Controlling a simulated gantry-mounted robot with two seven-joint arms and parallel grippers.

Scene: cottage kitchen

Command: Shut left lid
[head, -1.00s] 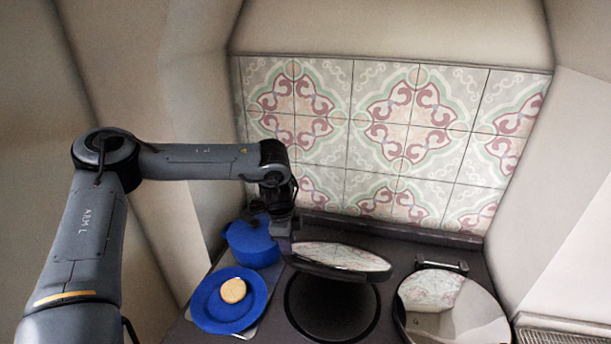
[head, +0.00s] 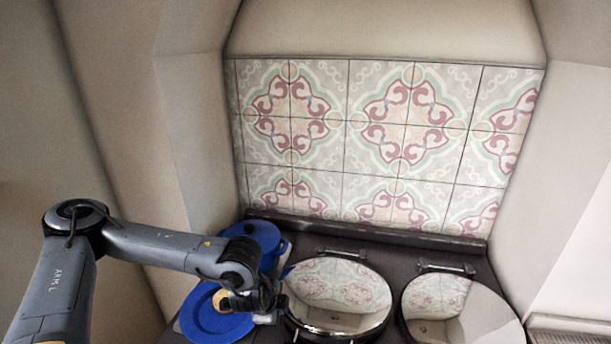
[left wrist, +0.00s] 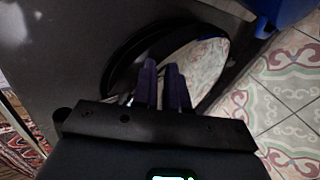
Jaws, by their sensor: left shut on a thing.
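The left lid (head: 343,288) is a round, mirror-like cover hinged at the back of the dark stove top. It lies low over its hotplate, close to flat; I cannot tell from the head view whether its front rim touches down. My left gripper (head: 280,308) is at the lid's left edge, shut on the lid's rim. In the left wrist view, my left gripper's purple fingers (left wrist: 165,84) sit against the lid's shiny face (left wrist: 203,62), with a dark curved band beside it. The fingertip contact is partly hidden. My right gripper is not in view.
A matching right lid (head: 460,308) lies down beside it. A tiled wall (head: 380,140) rises behind the stove.

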